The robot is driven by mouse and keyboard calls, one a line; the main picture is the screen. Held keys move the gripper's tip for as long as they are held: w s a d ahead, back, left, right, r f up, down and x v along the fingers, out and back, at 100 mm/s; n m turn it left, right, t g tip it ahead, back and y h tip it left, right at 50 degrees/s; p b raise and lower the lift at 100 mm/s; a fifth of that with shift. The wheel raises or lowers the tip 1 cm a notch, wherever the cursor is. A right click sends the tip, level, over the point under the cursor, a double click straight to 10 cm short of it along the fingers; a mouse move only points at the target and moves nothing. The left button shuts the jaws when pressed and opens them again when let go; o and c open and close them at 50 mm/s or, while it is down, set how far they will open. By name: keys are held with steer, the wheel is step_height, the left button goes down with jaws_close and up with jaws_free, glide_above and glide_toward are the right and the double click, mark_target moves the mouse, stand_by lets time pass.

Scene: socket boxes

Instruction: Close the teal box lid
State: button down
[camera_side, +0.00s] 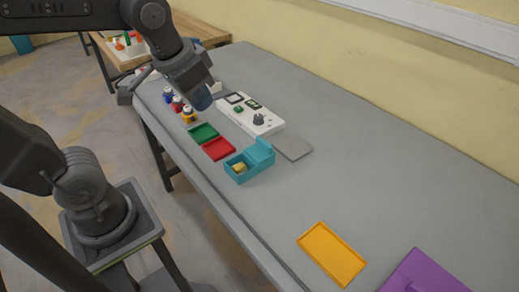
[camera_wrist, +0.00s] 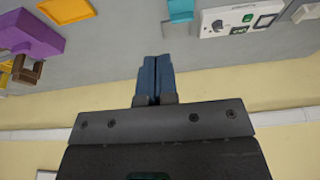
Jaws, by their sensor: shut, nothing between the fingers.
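The teal box (camera_side: 243,178) sits on the grey table near its front edge in the side view. Its teal lid (camera_side: 261,152) stands open, raised at the box's back right side. A small yellow block (camera_side: 239,167) lies inside the box. In the wrist view a teal part (camera_wrist: 181,10) shows at the top edge, cut off by the frame. My gripper (camera_side: 203,101) is above the table, up and left of the box and apart from it. In the wrist view my blue fingers (camera_wrist: 156,62) are together with nothing between them.
A white panel (camera_side: 236,117) with a knob and switches stands behind the green tray (camera_side: 203,133) and red tray (camera_side: 219,148). A grey plate (camera_side: 293,147) lies right of the lid. A yellow tray (camera_side: 331,254) and purple box (camera_side: 425,273) are farther right. Small bottles (camera_side: 188,115) stand left.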

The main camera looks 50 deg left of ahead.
steer(key=s, duration=0.1)
steer(key=s+f+t, duration=0.1)
steer(key=s, duration=0.1)
steer(key=shift+s+d, duration=0.1)
steer(key=shift+d, duration=0.05)
steer(key=c, duration=1.8)
jaws_free()
steer(key=shift+s+f+t, duration=0.2)
steer(key=shift+s+t, duration=0.1)
steer(key=shift+s, duration=0.05)
steer(key=shift+o, duration=1.3)
steer(key=shift+w+n, duration=0.35)
steer(key=shift+n, duration=0.05)
steer(key=o, duration=0.4)
steer(key=w+n, duration=0.1)
steer(key=w, duration=0.1)
steer(key=w+n+g, duration=0.1)
steer(key=w+n, duration=0.1)
steer(key=w+a+n, duration=0.1)
steer(key=w, duration=0.1)
steer(key=shift+w+r+n+g, duration=0.25)
steer(key=shift+w+n+g, duration=0.1)
steer(key=shift+n+g, duration=0.05)
steer(key=n+g, duration=0.4)
steer(key=n, duration=0.8)
glide_above(264, 141)
step_height(264, 141, down, 11)
step_height(264, 141, down, 13)
steer(key=shift+d+r, duration=0.1)
